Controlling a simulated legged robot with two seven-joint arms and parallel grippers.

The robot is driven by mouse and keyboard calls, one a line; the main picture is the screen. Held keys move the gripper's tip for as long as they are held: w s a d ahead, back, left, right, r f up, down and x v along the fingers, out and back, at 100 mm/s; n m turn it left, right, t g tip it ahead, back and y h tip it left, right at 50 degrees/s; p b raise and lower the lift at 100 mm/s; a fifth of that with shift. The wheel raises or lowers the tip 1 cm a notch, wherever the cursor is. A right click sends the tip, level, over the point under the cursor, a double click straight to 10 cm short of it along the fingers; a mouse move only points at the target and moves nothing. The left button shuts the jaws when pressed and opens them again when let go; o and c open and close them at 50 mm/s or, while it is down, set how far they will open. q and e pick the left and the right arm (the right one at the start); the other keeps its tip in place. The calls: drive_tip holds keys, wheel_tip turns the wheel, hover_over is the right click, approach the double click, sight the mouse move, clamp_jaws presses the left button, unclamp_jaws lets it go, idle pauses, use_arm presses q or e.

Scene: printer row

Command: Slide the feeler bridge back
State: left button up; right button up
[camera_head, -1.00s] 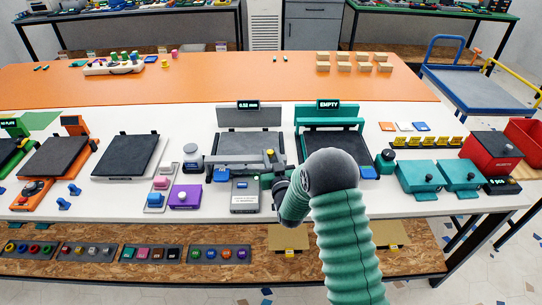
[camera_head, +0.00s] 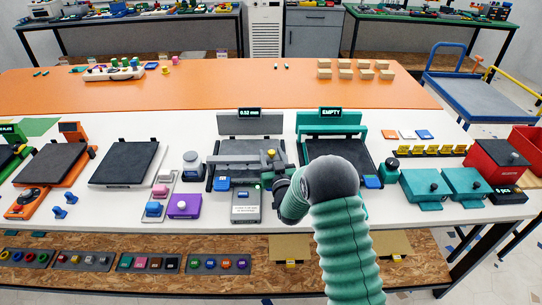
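The feeler bridge (camera_head: 245,159) is a grey bar lying across the dark bed of the grey printer (camera_head: 252,123), whose display reads 0.52 mm. A yellow-topped knob (camera_head: 271,154) stands near its right end. My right arm reaches in from the bottom, and its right gripper (camera_head: 270,183) is at the bed's front right corner, just in front of the knob. The forearm and wrist hide most of the fingers, so I cannot tell whether they are open or touching the bridge. My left gripper is out of view.
A grey box (camera_head: 246,208) with a label stands in front of the bed. To the right is a teal printer (camera_head: 331,118) marked EMPTY, partly behind my wrist. A purple box (camera_head: 184,207) and a grey round-topped item (camera_head: 193,164) stand to the left.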

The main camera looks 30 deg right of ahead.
drive_tip(key=shift+d+f, duration=0.1)
drive_tip(key=shift+d, duration=0.2)
drive_tip(key=shift+s, duration=0.1)
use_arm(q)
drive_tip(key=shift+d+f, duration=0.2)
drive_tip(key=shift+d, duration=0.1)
use_arm(e)
drive_tip(key=v, duration=1.6)
drive_tip(key=shift+s+a, duration=0.2)
drive_tip(key=shift+s, duration=0.05)
